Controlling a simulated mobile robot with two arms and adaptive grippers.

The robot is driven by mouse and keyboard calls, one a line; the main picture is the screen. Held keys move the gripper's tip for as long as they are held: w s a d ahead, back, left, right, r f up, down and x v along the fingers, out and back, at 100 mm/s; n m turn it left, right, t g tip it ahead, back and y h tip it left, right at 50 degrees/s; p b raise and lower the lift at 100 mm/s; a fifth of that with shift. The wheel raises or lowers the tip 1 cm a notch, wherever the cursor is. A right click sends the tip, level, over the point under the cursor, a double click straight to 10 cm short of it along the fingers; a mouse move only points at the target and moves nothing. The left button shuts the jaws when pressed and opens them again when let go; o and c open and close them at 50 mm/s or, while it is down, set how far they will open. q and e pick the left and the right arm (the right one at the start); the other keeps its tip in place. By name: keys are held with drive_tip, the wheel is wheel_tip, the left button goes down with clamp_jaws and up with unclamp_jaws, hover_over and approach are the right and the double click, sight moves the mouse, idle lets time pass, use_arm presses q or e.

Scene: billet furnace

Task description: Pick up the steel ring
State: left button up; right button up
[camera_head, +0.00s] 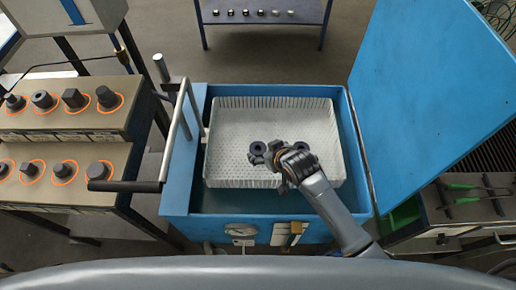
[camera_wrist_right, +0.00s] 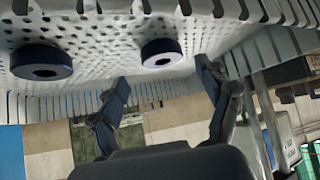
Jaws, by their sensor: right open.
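Two round rings lie in the white perforated basket (camera_head: 228,120). In the right wrist view one is a paler grey steel ring (camera_wrist_right: 158,47) with a dark hole. The other, to its left, is a dark ring (camera_wrist_right: 38,58). In the head view a dark ring (camera_head: 258,148) shows beside my right gripper (camera_head: 270,165); the gripper and wrist cover part of the basket there. My right gripper (camera_wrist_right: 162,76) is open and empty. Its fingers spread to either side of the paler ring, which lies beyond the tips. My left gripper is out of view.
The basket sits in a blue open-topped machine (camera_head: 180,185) with its lid (camera_head: 435,85) raised at right. A handle bar (camera_head: 125,186) stands at left. Racks with dark parts (camera_head: 60,125) are at far left. A blue table (camera_head: 262,18) stands behind.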

sight(256, 147)
drive_tip(key=x, duration=0.3)
drive_tip(key=shift+w+a+f, duration=0.1)
drive_tip(key=shift+a+f, duration=0.1)
drive_tip(key=shift+a, duration=0.05)
drive_tip(key=shift+w+a+f, duration=0.1)
drive_tip(key=shift+w+f, duration=0.1)
drive_tip(key=shift+f, duration=0.05)
drive_tip(key=c, duration=1.3)
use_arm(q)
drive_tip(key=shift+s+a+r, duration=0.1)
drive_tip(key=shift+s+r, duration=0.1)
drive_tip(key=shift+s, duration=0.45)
use_arm(e)
drive_tip(key=shift+c, duration=1.4)
drive_tip(key=shift+r, duration=0.15)
